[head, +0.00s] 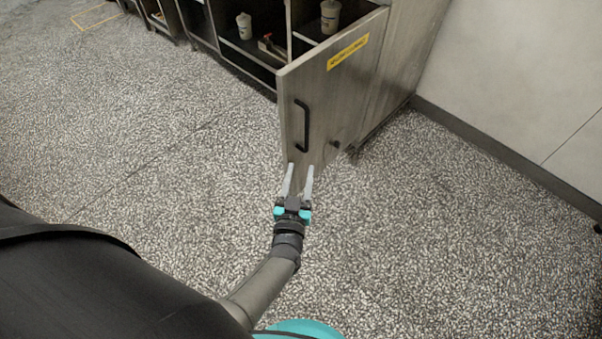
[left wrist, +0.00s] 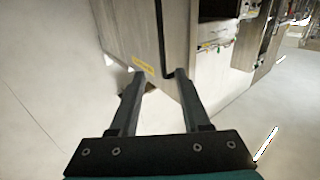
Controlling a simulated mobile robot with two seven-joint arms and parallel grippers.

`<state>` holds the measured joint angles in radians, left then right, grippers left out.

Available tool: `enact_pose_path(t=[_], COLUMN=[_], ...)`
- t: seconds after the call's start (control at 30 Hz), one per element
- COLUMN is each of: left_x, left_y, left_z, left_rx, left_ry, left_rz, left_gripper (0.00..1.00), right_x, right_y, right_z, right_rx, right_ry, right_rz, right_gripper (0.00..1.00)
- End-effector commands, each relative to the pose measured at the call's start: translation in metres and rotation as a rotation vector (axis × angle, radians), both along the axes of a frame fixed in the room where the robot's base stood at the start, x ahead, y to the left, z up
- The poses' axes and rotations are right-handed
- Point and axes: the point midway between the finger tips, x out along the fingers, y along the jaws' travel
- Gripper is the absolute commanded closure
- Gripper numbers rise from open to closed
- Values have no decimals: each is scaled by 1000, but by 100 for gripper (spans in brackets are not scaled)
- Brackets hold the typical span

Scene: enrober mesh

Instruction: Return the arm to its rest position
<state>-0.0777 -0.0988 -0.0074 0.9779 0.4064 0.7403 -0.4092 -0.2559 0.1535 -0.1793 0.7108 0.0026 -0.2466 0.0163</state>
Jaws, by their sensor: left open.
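My left gripper (head: 299,172) is open and empty, its two pale fingers apart. In the head view it shows just below the lower edge of an open grey wooden cabinet door (head: 318,112). The door has a black bar handle (head: 301,126), which appears above the fingers and not between them. In the left wrist view the two fingers of my left gripper (left wrist: 155,80) reach toward the door (left wrist: 142,40); whether they touch it I cannot tell. My right gripper is not in view.
The open cabinet (head: 262,68) behind the door holds a cup-like container (head: 244,26) and another container (head: 330,15) on its shelves. A pale wall (head: 520,90) with a dark baseboard stands at the right. The speckled floor (head: 150,150) to the left is clear.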

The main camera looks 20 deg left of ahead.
Motion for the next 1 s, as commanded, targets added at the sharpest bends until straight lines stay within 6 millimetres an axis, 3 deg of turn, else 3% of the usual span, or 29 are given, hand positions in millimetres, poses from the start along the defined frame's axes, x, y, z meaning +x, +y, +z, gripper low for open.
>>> enact_pose_path(t=[0.2,0.37,0.47,0.57,0.67,0.8,0.9,1.0], left_x=[0,0,-6,-26,-66,-146,-207,-259], left_y=[0,-1,-5,-14,-21,-14,0,18], left_z=[0,-1,-17,-59,-116,-189,-225,-246], left_rx=[0,0,-4,-10,-21,-26,-20,-6], left_ry=[0,5,61,210,436,777,999,1178], left_rz=[0,-4,-41,-129,-231,-325,-349,-350], left_gripper=[53,53,53,53,53,53,53,53], right_x=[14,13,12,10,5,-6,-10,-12], right_y=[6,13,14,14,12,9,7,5], right_z=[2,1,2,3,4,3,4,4], right_rx=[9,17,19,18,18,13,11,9], right_ry=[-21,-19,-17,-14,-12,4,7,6], right_rz=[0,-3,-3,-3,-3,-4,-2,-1], right_gripper=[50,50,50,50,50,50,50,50])
